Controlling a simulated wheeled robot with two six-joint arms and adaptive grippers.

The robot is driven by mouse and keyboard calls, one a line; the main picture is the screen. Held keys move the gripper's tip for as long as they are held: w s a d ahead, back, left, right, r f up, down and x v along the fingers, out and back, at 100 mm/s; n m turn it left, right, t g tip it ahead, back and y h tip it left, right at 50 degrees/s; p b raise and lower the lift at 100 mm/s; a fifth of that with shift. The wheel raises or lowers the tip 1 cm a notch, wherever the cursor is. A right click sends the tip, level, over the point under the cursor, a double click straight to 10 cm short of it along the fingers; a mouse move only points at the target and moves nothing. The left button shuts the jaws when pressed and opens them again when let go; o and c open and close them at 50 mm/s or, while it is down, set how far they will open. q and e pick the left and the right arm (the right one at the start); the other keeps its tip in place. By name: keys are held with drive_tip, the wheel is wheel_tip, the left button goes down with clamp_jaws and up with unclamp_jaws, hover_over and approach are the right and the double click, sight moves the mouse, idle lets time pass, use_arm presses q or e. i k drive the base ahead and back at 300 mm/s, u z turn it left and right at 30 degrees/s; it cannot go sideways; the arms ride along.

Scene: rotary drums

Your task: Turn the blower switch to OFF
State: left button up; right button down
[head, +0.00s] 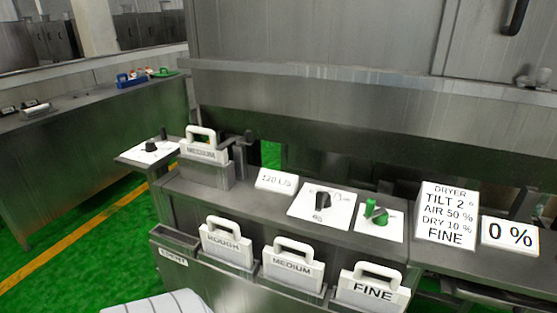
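A green rotary switch (376,213) stands on a small white plate (393,228) on the metal console. I see no readable word on that plate, so I cannot confirm that it is the blower switch or read its setting. A black knob (323,200) on a larger white dial plate (304,207) is just left of it. Another dark knob (150,146) sits on a white plate at the console's far left. Neither of my grippers shows in the head view.
A handled block (204,152) stands behind. A DRYER sign (447,213) and a 0 % display (509,235) are at right. Green floor (60,216) is clear at left.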

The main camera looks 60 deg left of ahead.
sight(379, 217)
drive_tip(key=u, duration=1.3)
drive_tip(key=i, duration=0.35)
drive_tip(key=z, duration=1.45)
